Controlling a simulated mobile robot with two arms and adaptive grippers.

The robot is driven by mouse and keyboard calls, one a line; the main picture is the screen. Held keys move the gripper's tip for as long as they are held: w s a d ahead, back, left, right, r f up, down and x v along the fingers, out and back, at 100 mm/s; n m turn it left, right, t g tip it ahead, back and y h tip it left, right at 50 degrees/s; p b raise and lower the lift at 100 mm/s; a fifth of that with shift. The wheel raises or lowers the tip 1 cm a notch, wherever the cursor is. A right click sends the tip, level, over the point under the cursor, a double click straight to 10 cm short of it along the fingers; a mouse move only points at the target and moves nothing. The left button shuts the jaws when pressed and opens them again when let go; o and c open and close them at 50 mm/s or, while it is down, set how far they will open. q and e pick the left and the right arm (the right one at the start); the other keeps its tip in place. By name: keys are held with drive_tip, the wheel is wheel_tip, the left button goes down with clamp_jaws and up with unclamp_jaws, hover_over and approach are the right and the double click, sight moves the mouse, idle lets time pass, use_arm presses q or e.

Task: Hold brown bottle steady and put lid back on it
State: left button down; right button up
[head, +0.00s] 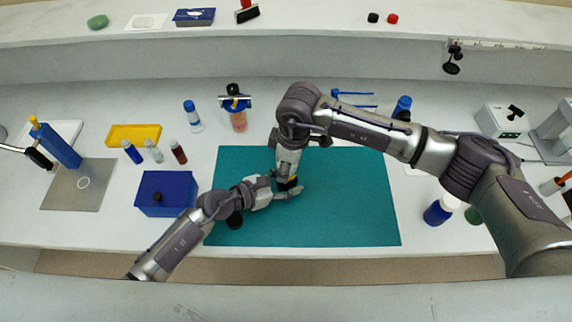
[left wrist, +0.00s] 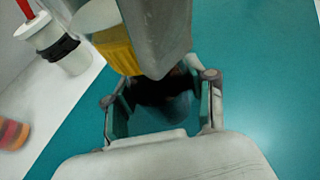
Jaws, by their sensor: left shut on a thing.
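My left gripper (head: 284,190) is shut on a dark bottle, mostly hidden in the head view; it shows as a dark shape (left wrist: 165,95) between the fingers in the left wrist view (left wrist: 160,108). It looks like the brown bottle. My right gripper (head: 288,172) points down right above it, and its fingertips are largely hidden. A yellow ribbed piece (left wrist: 118,50) sits beside my right gripper's grey part in the left wrist view; I cannot tell whether it is the lid. Whether the right gripper touches the bottle is unclear.
The teal mat (head: 350,215) lies under both grippers, bare on its right part. A blue box (head: 166,190), a yellow tray (head: 134,135) and small vials (head: 154,151) stand to the left. An orange jar (head: 238,120) is behind, and a blue bottle (head: 438,212) is on the right.

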drive_tip(key=o, duration=1)
drive_tip(key=shift+c, duration=0.2)
drive_tip(key=shift+r, duration=2.25)
drive_tip(key=shift+o, duration=0.2)
